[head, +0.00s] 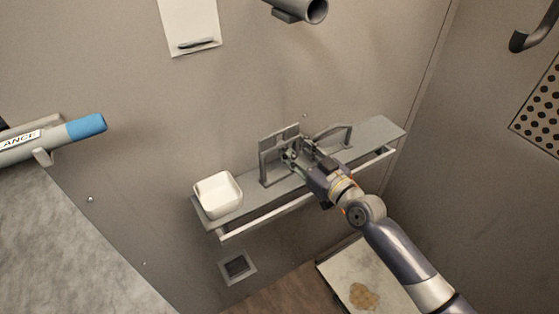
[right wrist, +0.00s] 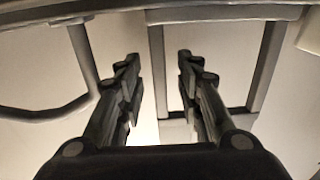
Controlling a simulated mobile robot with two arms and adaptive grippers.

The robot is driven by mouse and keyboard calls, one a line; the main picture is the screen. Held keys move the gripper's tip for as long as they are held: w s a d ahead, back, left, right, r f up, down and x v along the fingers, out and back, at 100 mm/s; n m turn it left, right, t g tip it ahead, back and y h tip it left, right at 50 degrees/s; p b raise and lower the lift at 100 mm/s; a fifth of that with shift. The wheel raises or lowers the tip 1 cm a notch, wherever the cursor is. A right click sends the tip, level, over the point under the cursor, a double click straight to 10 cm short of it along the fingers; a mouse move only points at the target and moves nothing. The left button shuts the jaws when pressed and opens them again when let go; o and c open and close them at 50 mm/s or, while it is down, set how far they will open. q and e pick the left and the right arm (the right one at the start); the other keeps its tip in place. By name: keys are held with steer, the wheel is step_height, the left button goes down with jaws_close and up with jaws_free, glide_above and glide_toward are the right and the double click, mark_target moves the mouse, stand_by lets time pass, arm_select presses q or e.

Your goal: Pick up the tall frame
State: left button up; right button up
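The tall frame (head: 263,165) is a grey upright frame standing on the wall shelf (head: 378,132). My right gripper (head: 287,156) is at its right side in the head view and hides part of that side. In the right wrist view, one leg of the tall frame (right wrist: 157,75) shows between the fingertips of my right gripper (right wrist: 159,62). The fingers are apart, with a visible gap on both sides of the leg. The frame's other leg (right wrist: 264,70) is to the right of the fingers. My left gripper is out of view.
A lower grey frame (head: 346,135) stands just right of my right gripper; its curved bar (right wrist: 45,115) shows in the right wrist view. A rail (head: 268,218) runs along the shelf's front. A blue-tipped lance (head: 85,127) is at far left.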

steer(key=shift+c, duration=0.8)
jaws_close()
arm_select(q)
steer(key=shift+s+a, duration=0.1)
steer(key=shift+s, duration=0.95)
arm_select(e)
steer(key=shift+r, duration=0.1)
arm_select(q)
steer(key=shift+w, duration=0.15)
